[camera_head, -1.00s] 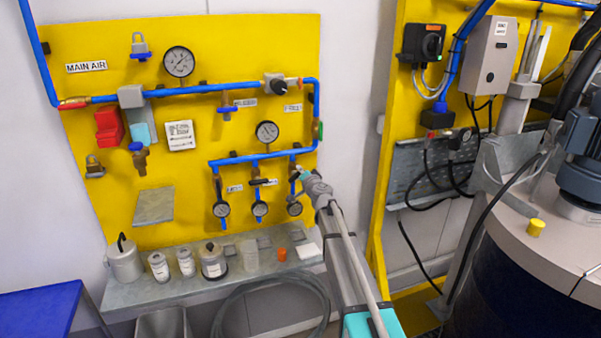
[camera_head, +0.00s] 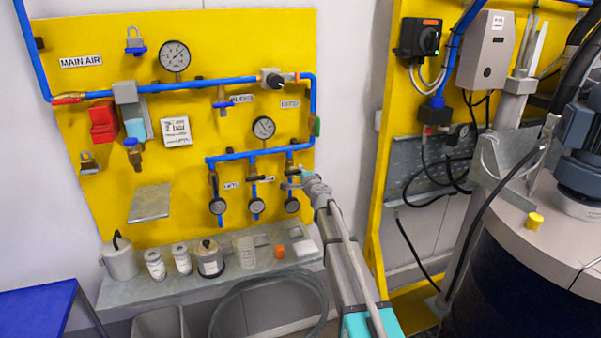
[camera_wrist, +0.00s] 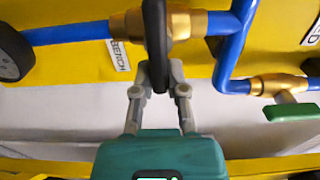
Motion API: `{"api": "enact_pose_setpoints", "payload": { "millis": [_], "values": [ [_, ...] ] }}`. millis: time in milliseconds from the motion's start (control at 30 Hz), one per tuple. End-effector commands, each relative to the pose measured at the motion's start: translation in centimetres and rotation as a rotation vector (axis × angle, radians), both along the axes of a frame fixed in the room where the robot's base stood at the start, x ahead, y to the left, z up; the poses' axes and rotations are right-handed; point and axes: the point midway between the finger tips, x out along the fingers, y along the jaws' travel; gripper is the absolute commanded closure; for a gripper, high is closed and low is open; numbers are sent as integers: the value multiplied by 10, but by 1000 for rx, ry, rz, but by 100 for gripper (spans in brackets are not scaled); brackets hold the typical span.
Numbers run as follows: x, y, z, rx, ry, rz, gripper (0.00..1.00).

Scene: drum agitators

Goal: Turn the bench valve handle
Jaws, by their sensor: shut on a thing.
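The bench valve has a brass body (camera_wrist: 188,23) on a blue pipe, with a BENCH label (camera_wrist: 119,56) beside it in the wrist view. Its long black handle (camera_wrist: 155,42) stands edge-on to the wrist camera. My gripper (camera_wrist: 160,82) is shut on the lower end of this handle, one finger on each side. In the head view my gripper (camera_head: 296,181) reaches the rightmost branch pipe, above its small gauge (camera_head: 292,204). The fingers are small there and partly hide the valve.
A green handle (camera_wrist: 293,112) sits on a brass fitting close to the right. The yellow panel (camera_head: 90,140) carries more pipes and gauges. A grey shelf (camera_head: 150,292) with jars runs below. A yellow post (camera_head: 372,235) and a drum (camera_head: 500,285) stand to the right.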

Motion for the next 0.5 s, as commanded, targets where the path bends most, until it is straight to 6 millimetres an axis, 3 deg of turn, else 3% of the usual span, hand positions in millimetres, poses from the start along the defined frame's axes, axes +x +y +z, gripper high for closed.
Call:
{"api": "enact_pose_setpoints", "payload": {
  "millis": [367, 400, 500],
  "values": [
    [-1, 0, 0, 9, 2, 0, 100],
    [-1, 0, 0, 9, 2, 0, 80],
    [-1, 0, 0, 8, 2, 0, 62]
  ]
}}
